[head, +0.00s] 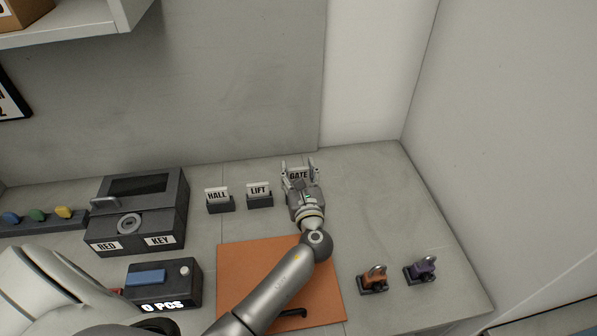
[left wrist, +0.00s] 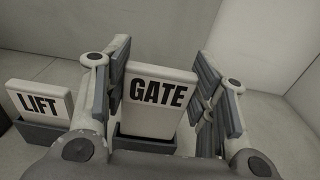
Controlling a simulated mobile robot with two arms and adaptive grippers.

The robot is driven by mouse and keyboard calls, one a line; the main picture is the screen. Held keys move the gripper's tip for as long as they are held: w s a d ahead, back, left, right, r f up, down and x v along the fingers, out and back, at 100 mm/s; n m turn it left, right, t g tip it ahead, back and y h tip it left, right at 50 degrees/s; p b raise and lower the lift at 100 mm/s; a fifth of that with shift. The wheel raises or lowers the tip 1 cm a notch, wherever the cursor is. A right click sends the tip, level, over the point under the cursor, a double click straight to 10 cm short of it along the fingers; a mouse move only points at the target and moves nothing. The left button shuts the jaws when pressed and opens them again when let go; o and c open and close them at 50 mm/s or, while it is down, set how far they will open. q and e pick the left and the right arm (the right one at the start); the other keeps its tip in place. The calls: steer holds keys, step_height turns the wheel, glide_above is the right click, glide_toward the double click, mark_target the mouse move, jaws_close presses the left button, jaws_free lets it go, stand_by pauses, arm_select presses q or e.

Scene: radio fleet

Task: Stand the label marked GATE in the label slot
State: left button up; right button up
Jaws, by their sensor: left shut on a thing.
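The white label marked GATE (head: 298,175) is at the right end of a row of labels at the back of the table. It also shows upright in the left wrist view (left wrist: 158,98). My left gripper (head: 300,168) is shut on it, one finger on each side. A dark slotted base (left wrist: 147,143) shows directly under the label, and the label's lower edge appears to be in it. The gripper hides most of this base in the head view. My right gripper is not in view.
Labels HALL (head: 217,194) and LIFT (head: 259,190) stand in dark holders to the left. A dark box (head: 140,210) marked RED and KEY is further left. An orange mat (head: 235,265) lies in front. Orange (head: 373,281) and purple (head: 421,270) clip-like items stand at right.

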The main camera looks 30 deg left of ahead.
arm_select(q)
steer(key=shift+p, duration=0.4)
stand_by(1.1)
steer(key=shift+f+b, duration=1.65)
steer(key=shift+f, duration=0.35)
steer(key=o, duration=1.1)
steer(key=shift+s, duration=0.1)
steer(key=v, duration=1.2)
